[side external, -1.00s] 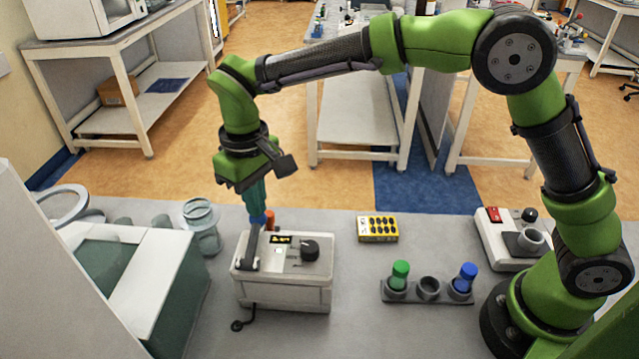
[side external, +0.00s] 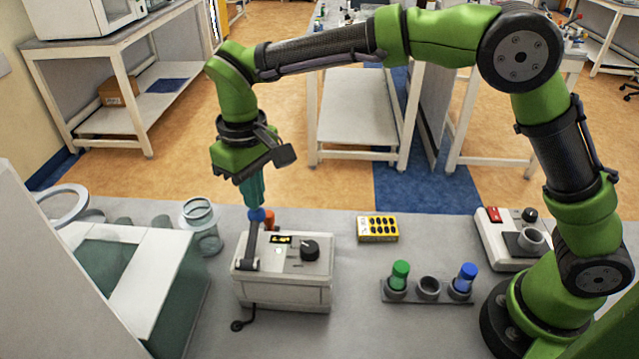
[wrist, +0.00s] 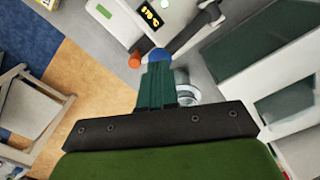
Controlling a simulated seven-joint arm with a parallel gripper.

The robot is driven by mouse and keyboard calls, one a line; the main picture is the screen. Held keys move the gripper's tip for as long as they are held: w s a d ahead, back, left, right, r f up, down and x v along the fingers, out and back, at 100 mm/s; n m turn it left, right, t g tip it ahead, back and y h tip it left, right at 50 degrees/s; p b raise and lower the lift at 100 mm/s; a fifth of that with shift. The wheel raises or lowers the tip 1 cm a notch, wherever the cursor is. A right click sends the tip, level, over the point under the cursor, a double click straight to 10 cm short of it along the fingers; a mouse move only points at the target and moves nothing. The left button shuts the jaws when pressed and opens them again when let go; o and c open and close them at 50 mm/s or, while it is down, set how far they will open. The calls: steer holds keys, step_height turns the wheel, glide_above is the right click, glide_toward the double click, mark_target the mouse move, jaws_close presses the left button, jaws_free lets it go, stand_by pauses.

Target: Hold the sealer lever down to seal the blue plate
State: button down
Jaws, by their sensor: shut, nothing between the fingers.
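The sealer (side external: 285,290) is a white box with a lit yellow display, a black dial and a dark lever (side external: 252,245) at its left. The lever stands raised and ends in a blue knob (side external: 256,214). My gripper (side external: 254,203) has teal fingers, shut and empty, pointing down right at the knob. In the wrist view the blue knob (wrist: 158,54) sits just beyond the fingertips (wrist: 158,64); I cannot tell whether they touch. The sealer also shows there at the top (wrist: 118,20). I cannot make out a blue plate in either view.
An orange piece (side external: 270,219) stands behind the lever. A glass jar (side external: 202,228) and a white-and-green cabinet (side external: 150,270) are left. To the right are a yellow box (side external: 378,229), a rack (side external: 428,297) with green- and blue-capped vials, and a white device (side external: 500,250). Bench between is clear.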

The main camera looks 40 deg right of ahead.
steer(key=shift+r, duration=0.3)
steer(key=shift+r, duration=2.5)
steer(key=shift+w+f, duration=0.1)
steer(key=shift+w, duration=0.1)
steer(key=shift+s+d+f, duration=0.6)
steer(key=shift+s+f, duration=0.05)
steer(key=shift+f, duration=0.2)
steer(key=s+d+r+m+t+y, duration=0.1)
steer(key=s+d+r+m+t, duration=0.1)
steer(key=s+d, duration=0.6)
steer(key=s+d+r+m+t+y, duration=0.1)
steer(key=s+d+m+t, duration=0.4)
steer(key=s+d, duration=0.4)
steer(key=d, duration=0.4)
steer(key=shift+s+d+r, duration=0.2)
steer(key=shift+d+r, duration=0.1)
steer(key=shift+r, duration=0.05)
